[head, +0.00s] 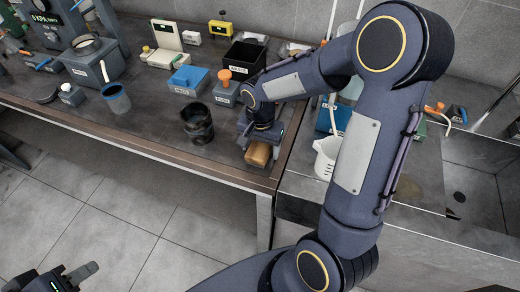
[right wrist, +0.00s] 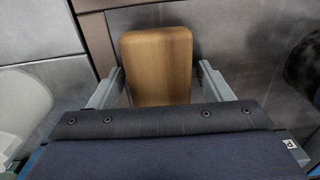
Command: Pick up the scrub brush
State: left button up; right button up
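The scrub brush shows as a light wooden block (head: 258,153) at the front right corner of the brown-edged bench; I see no bristles. In the right wrist view its rounded wooden top (right wrist: 157,65) lies between the two fingers. My right gripper (right wrist: 158,72) is open around it, one finger at each side, with narrow gaps at the sides. In the head view my right gripper (head: 259,142) points down over the brush and hides part of it. My left gripper (head: 75,275) is low at the left, away from the bench, empty; its opening is unclear.
A dark beaker (head: 198,124) stands left of the brush. A blue box (head: 188,80), an orange-knobbed block (head: 226,87) and a black bin (head: 245,58) sit behind. A white jug (head: 326,157) stands to the right, near the sink (head: 470,180).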

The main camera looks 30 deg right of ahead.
aim_at(262, 147)
jog(key=c, duration=0.9)
jog(key=shift+r, duration=0.15)
jog(key=shift+r, duration=0.2)
jog(key=r, duration=0.3)
jog(key=shift+s+d+r, duration=0.15)
jog(key=shift+s, duration=0.1)
jog(key=s+d+r, duration=0.1)
jog(key=s+r, duration=0.2)
jog(key=s, duration=0.1)
jog(key=s+d+r+b, duration=0.1)
jog(key=s+r, duration=0.2)
jog(key=s, duration=0.1)
jog(key=s+d+r, duration=0.2)
jog(key=s+r, duration=0.1)
jog(key=s, duration=0.2)
jog(key=shift+b, duration=0.4)
